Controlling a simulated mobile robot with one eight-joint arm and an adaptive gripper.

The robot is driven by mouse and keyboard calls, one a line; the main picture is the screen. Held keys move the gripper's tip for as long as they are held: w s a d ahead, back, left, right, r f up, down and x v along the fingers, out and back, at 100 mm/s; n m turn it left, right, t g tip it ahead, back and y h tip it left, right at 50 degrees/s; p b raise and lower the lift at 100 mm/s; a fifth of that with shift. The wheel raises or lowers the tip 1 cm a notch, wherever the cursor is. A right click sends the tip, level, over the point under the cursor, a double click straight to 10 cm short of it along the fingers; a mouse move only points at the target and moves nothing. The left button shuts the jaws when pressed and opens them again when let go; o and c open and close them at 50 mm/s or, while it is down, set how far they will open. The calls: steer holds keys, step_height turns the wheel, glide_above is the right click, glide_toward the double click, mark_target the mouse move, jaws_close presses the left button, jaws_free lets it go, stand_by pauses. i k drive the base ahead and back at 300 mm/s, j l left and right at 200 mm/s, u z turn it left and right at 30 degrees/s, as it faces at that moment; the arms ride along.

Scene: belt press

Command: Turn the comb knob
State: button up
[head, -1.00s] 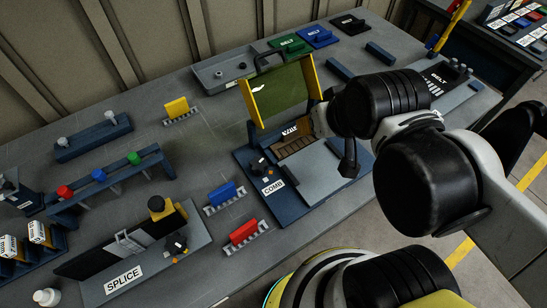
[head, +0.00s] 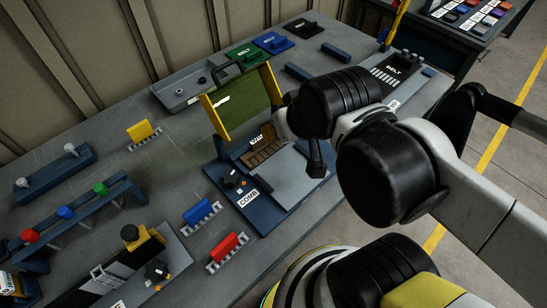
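The comb station (head: 278,218) is a dark blue base with a white COMB label (head: 248,198). The comb knob (head: 231,178) is small and black, with an orange mark beside it, at the base's left side. A green cover (head: 243,104) with yellow sides stands raised at the station's back. A brown slotted block and a grey plate (head: 300,176) lie on the base. My arm reaches in from the right. A narrow dark part below my wrist, perhaps my gripper (head: 316,160), is over the plate's right side, well apart from the knob. Its fingers cannot be made out.
Blue (head: 201,212) and red (head: 228,247) combs stand in racks left of the station, with a yellow one (head: 142,132) farther back. The splice unit (head: 125,270) has its own knob (head: 156,271). A grey tray (head: 196,88) lies behind.

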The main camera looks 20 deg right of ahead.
mark_target(231, 179)
steer(key=j, duration=0.4)
steer(key=k+j+z, duration=0.1)
steer(key=j, duration=0.3)
steer(key=k+j, duration=0.1)
steer(key=j, duration=0.35)
